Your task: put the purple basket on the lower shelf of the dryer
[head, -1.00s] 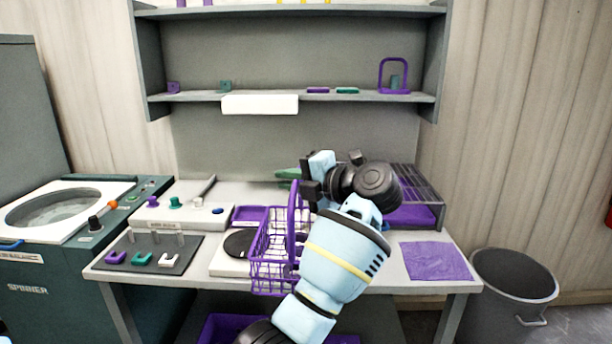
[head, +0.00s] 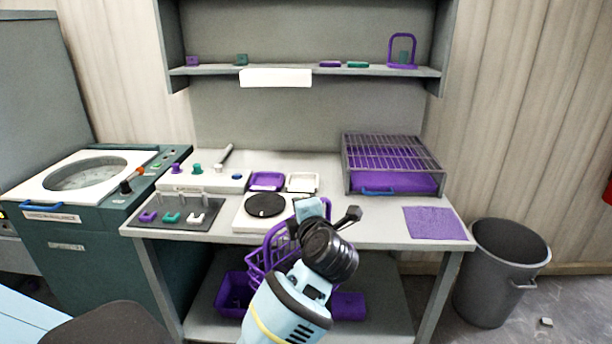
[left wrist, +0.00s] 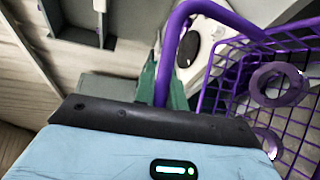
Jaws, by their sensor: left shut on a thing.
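My left gripper (head: 294,230) is shut on the handle of the purple basket (head: 262,252), in front of the bench edge in the head view. My arm hides much of the basket. In the left wrist view the purple handle (left wrist: 172,45) runs between the green fingers (left wrist: 163,85). The wire mesh (left wrist: 235,72) hangs to the right, with purple ring-shaped pieces (left wrist: 279,84) showing in it. I cannot make out a dryer for certain. My right gripper is not in view.
A wire rack over a purple tray (head: 400,183) stands at the bench's back right, beside a purple cloth (head: 434,223). The spinner (head: 85,190) stands left, a grey bin (head: 495,270) right. A purple bin (head: 232,298) sits on the bench's lower shelf.

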